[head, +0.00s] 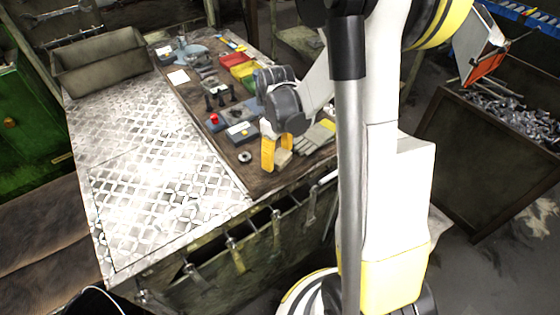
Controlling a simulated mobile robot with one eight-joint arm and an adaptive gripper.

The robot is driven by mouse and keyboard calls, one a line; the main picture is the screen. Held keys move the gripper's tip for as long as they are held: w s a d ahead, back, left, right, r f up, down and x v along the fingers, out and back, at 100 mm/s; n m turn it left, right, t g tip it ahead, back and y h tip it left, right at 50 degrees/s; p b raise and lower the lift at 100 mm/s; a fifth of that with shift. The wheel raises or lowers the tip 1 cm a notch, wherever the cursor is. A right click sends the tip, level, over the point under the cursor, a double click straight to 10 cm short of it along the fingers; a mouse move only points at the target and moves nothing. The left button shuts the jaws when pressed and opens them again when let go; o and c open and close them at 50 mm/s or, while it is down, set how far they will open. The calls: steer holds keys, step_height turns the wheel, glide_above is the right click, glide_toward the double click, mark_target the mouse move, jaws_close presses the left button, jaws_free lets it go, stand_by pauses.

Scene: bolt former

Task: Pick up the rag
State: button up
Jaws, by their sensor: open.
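My gripper (277,155) is over the near right part of the brown bench top, its yellow fingers pointing down and apart, with nothing clearly held. A small pale beige thing (284,158) lies by the fingertips and is partly hidden by them; it may be the rag. A grey-green, cloth-like thing (317,138) with a yellowish end lies just to the right of the gripper. I cannot tell for sure which of these is the rag. My arm hides part of the bench behind it.
The bench's brown strip (225,155) holds a blue-grey box (241,131), a dark ring (245,157), and red (242,69) and yellow (233,60) bins. The patterned metal plate (150,170) is clear. Tools (235,254) hang on the front. A bolt-filled crate (480,165) stands right.

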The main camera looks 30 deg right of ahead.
mark_target(280, 155)
steer(key=c, duration=0.6)
steer(key=shift+r, duration=0.15)
steer(key=shift+r, duration=0.3)
steer(key=r, duration=0.1)
steer(key=r+p, duration=0.2)
steer(key=r, duration=0.1)
steer(key=shift+s+d, duration=0.25)
steer(key=s+d+r, duration=0.2)
steer(key=s+d+r+p, duration=0.1)
steer(key=s+d+r, duration=0.1)
steer(key=d, duration=0.1)
steer(key=s+d+r+p, duration=0.1)
steer(key=s+d+r, duration=0.1)
steer(key=s+d, duration=0.1)
steer(key=shift+d, duration=0.25)
steer(key=shift+c, duration=0.5)
